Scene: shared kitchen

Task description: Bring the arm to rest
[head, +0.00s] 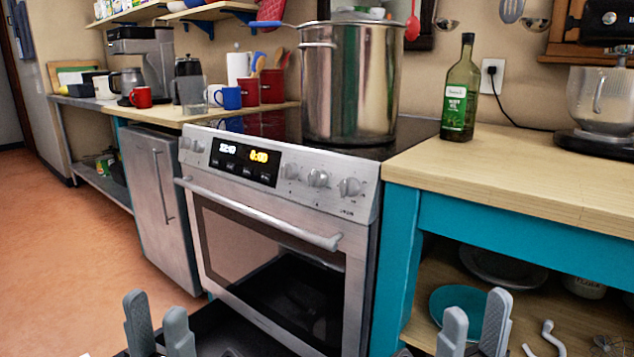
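My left gripper (155,306) shows at the bottom left of the head view, with its two grey fingers upright and a gap between them. My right gripper (477,305) shows at the bottom right, its two fingers also apart. Nothing shows between either pair of fingers. Both grippers are low in the view, in front of the stove (270,235) and the teal table (402,250). The arms behind the fingers are mostly out of frame.
A large steel pot (350,85) stands on the stove. A green bottle (460,95) and a mixer (600,100) stand on the wooden counter (530,170). A teal plate (458,300) lies on the shelf below. Open floor (70,250) is at left.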

